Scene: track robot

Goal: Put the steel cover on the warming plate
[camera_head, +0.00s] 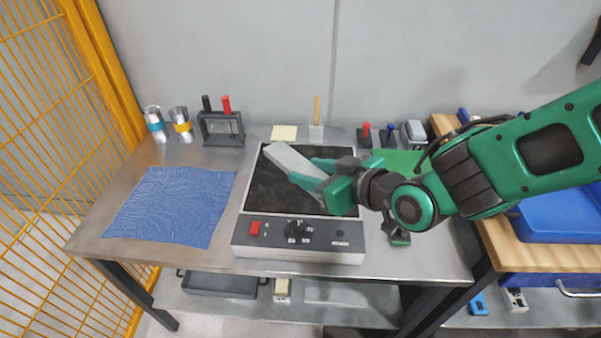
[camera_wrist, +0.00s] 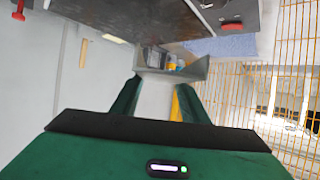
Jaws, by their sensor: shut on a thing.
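The warming plate (camera_head: 265,193) is a black square top with a grey control panel in front, in the middle of the bench in the head view. My gripper (camera_head: 311,172) is over its right part, reaching in from the right. It is shut on the steel cover (camera_head: 287,157), a grey piece that sticks out to the left over the plate's back half and looks tilted. In the wrist view the steel cover (camera_wrist: 156,97) lies between the two green fingers. The plate's dark top (camera_wrist: 168,18) shows above it there. I cannot tell whether the cover touches the plate.
A blue cloth (camera_head: 172,207) lies left of the plate. Two cans (camera_head: 181,125), a dark rack with red and black handles (camera_head: 221,128) and a yellow pad (camera_head: 284,133) stand behind. A yellow mesh fence (camera_head: 60,150) bounds the left. A wooden bench with blue bins (camera_head: 560,222) is right.

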